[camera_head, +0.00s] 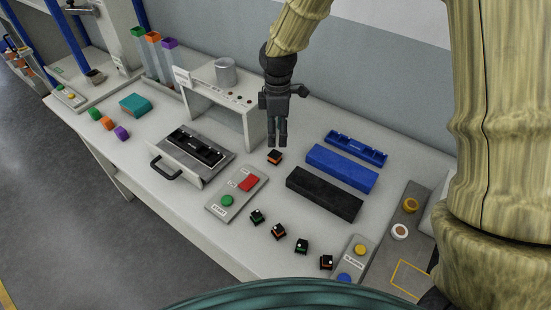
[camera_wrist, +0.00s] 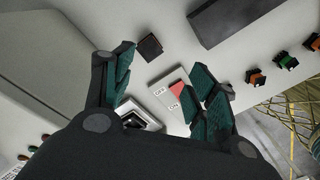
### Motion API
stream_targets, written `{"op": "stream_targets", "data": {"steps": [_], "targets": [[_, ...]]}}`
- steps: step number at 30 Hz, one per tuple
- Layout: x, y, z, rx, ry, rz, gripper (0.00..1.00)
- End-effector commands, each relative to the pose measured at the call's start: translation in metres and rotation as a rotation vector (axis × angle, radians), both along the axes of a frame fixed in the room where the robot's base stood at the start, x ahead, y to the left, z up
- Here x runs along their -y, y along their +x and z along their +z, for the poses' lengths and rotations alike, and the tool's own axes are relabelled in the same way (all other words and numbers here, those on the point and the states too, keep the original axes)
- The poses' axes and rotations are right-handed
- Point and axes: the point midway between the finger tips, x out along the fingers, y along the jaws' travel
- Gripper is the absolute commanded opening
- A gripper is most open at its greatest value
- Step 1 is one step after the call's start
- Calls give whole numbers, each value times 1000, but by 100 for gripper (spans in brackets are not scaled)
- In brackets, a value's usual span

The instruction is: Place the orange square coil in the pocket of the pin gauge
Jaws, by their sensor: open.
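A small square coil (camera_head: 275,156), black on top with an orange side, sits alone on the white table. It also shows in the wrist view (camera_wrist: 150,46), just beyond my left finger. My gripper (camera_head: 278,144) points down close above it, with fingers apart and nothing between them. I cannot tell if a fingertip touches it. A grey sliding fixture with a black pocketed insert (camera_head: 194,147) and a dark handle, which looks like the pin gauge, lies left of the coil, before a white housing. Details inside its pocket are too small to tell.
A button panel (camera_head: 237,194) with red and green buttons lies in front of the coil. Several black-topped connectors (camera_head: 278,231) stand in a row nearer me. Black (camera_head: 324,193) and blue (camera_head: 342,167) blocks lie right. The white housing (camera_head: 223,104) rises behind the fixture.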

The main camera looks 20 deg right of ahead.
Motion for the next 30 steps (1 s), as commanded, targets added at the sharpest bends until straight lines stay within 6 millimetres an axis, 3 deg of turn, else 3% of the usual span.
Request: {"op": "stream_targets", "data": {"steps": [6,12,19,30], "targets": [[3,4,-7,19,19,511,57],[8,10,-3,43,8,827,57],[10,12,-8,48,-1,924,57],[7,13,-51,48,-1,923,57]]}}
